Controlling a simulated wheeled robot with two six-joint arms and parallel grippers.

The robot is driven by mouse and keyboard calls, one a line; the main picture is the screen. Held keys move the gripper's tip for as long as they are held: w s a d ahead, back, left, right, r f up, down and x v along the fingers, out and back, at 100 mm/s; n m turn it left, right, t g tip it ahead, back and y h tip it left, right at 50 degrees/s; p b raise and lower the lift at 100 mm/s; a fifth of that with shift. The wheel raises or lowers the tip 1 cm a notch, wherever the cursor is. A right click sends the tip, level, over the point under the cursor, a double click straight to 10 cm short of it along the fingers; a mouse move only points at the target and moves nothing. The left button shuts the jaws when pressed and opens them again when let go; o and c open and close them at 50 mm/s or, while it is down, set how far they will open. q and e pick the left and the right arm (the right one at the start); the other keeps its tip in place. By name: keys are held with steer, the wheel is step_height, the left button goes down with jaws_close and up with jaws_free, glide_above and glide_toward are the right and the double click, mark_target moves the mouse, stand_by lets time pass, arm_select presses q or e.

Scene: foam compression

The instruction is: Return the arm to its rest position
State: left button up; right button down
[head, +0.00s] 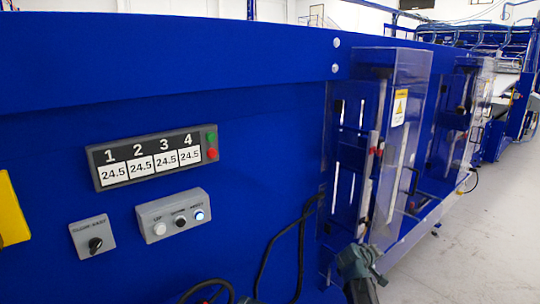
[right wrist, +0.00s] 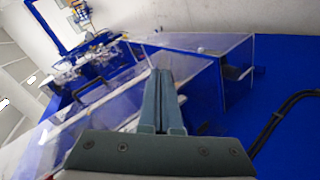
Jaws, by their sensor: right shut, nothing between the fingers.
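My right gripper (head: 358,260) shows at the lower edge of the head view, in front of the clear guard at the right part of the blue machine (head: 265,220). In the right wrist view its two grey-green fingers (right wrist: 161,100) lie side by side, shut, with nothing held between them. The fingers point toward the clear guard panels (right wrist: 195,75); I cannot tell the exact gap to them.
A control box (head: 174,216) with buttons sits below a four-number display (head: 155,158) reading 24.5 in each field. A knob switch (head: 93,238) is to the left. A black cable (head: 285,235) hangs along the machine front. Open floor (head: 480,250) lies at right.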

steer(key=s+a+f+g+y, duration=0.2)
steer(key=s+a+f, duration=0.1)
steer(key=s+a, duration=0.6)
steer(key=s+a+f+g+y, duration=0.3)
steer(key=s+a+f, duration=0.1)
steer(key=s+a, duration=0.6)
steer(key=s+a+f+n+g+y, duration=0.1)
steer(key=s+a+f+g+y, duration=0.1)
steer(key=s+a, duration=0.8)
step_height(320, 180, down, 2)
steer(key=shift+s+a+g+y, duration=0.25)
steer(key=shift+a+g+y, duration=0.2)
steer(key=shift+a, duration=0.3)
